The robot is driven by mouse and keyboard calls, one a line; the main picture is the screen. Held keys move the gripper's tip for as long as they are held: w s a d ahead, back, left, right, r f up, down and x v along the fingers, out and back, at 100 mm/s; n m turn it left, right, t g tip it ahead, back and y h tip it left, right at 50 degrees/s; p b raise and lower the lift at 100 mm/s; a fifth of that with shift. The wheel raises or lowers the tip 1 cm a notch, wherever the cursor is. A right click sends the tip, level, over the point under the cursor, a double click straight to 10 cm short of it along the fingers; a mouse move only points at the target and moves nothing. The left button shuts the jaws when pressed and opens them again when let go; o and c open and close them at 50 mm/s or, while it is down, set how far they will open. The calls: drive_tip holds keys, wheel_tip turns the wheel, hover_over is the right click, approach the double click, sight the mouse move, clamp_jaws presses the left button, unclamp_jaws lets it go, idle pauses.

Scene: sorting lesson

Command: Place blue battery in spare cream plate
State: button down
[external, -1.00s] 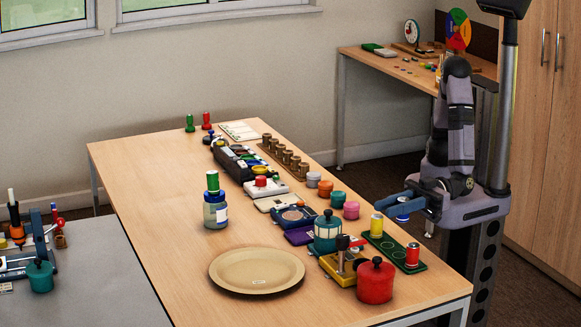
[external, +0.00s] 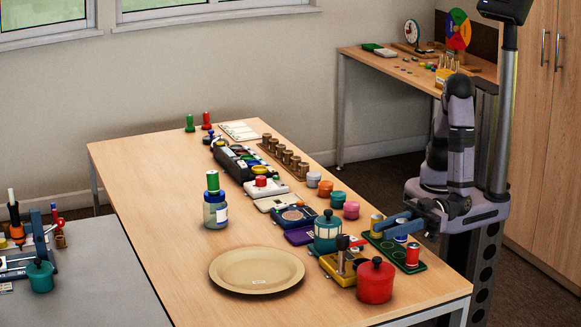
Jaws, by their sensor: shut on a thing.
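The blue battery (external: 401,238) is between the yellow battery (external: 376,224) and the red battery (external: 412,256), at the dark green tray (external: 384,246) on the table's right side. My gripper (external: 393,225) is shut on the blue battery, with its blue fingers across the battery's upper part. I cannot tell whether the battery's base touches the tray. The cream plate (external: 235,274) lies flat and empty on the near part of the table, left of the tray.
A red pot (external: 375,283), a yellow stand (external: 340,266) and a teal lantern-like jar (external: 327,232) stand between tray and plate. A glass jar (external: 215,213) with a green battery on top stands behind the plate. The table's left side is clear.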

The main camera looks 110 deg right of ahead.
sight(396, 241)
drive_tip(key=shift+f+b, duration=0.3)
drive_tip(key=shift+f, duration=1.5)
drive_tip(key=shift+f, duration=0.3)
drive_tip(key=c, duration=1.4)
unclamp_jaws()
drive_tip(key=shift+c, duration=0.2)
drive_tip(key=shift+s+d+f+b, duration=0.1)
drive_tip(key=shift+s+d+b, duration=0.15)
drive_tip(key=shift+s, duration=1.55)
drive_tip(key=shift+s+d+b, duration=0.1)
drive_tip(key=shift+s+d, duration=0.15)
drive_tip(key=shift+s, duration=1.55)
drive_tip(key=shift+c, duration=1.1)
